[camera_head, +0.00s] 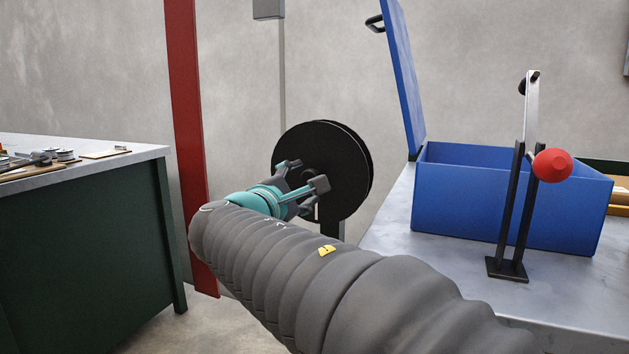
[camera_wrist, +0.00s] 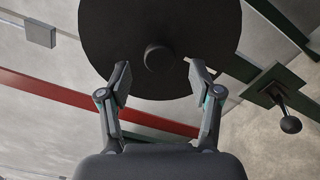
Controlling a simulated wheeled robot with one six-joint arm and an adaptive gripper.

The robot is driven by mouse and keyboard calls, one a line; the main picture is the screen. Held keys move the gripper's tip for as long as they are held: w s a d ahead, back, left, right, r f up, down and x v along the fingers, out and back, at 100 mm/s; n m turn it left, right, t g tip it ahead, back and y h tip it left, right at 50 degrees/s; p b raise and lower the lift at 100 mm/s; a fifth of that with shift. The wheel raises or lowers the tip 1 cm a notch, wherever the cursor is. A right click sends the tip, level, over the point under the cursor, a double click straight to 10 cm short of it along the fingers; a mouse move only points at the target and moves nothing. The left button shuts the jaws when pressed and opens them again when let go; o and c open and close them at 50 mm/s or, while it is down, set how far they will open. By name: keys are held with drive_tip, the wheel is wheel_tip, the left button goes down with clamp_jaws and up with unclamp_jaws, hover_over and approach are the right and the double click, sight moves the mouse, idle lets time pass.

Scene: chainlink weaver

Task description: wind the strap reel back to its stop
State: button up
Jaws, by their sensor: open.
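The strap reel (camera_head: 345,150) is a large black disc standing upright on a dark post, beyond the end of my arm. It fills the top of the wrist view (camera_wrist: 205,30), where a round black knob (camera_wrist: 158,57) sticks out of its face. My gripper (camera_head: 303,178) is in front of the reel's face and hides part of it. In the wrist view my gripper (camera_wrist: 160,73) has its two fingers wide apart, with the knob showing between and just beyond the tips. The fingers do not appear to touch the knob.
A red post (camera_head: 183,130) stands left of the reel. A dark green bench (camera_head: 90,235) with small parts is at the left. At the right, a grey table (camera_head: 430,285) holds an open blue box (camera_head: 480,205) and a lever with a red knob (camera_head: 552,165).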

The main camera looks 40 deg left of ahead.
drive_tip(key=v, duration=0.7)
drive_tip(key=shift+s, duration=0.2)
drive_tip(key=shift+s, duration=0.1)
